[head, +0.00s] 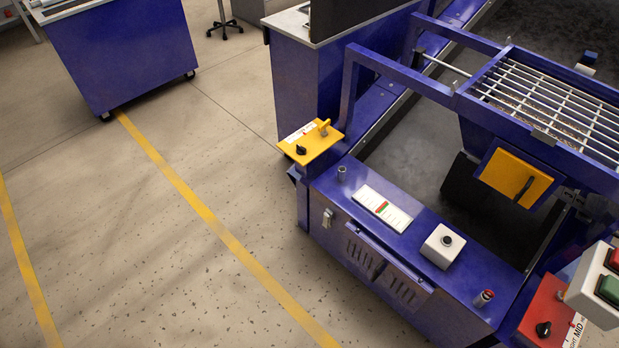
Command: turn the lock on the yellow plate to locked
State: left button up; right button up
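The yellow plate (312,143) sticks out from the left corner of the blue machine frame. On it are a small black knob (301,150), a yellow upright handle or lock part (323,127) and a white label strip (299,132). The label's text and the lock's position are too small to read. Neither of my grippers is in view.
The blue machine (365,240) carries a white panel with a green and red mark (382,208), a grey button box (442,246) and a red plate with a black knob (544,328). A blue cabinet (125,55) stands at upper left. The floor left of the machine is clear.

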aim_at(300, 150)
jog(key=i+j+z, duration=0.35)
jog(key=i+j, duration=0.25)
jog(key=i+j+z, duration=0.2)
jog(key=j, duration=0.25)
jog(key=i+j+z, duration=0.15)
jog(key=i+j, duration=0.15)
jog(key=i+j+z, duration=0.2)
jog(key=j, duration=0.35)
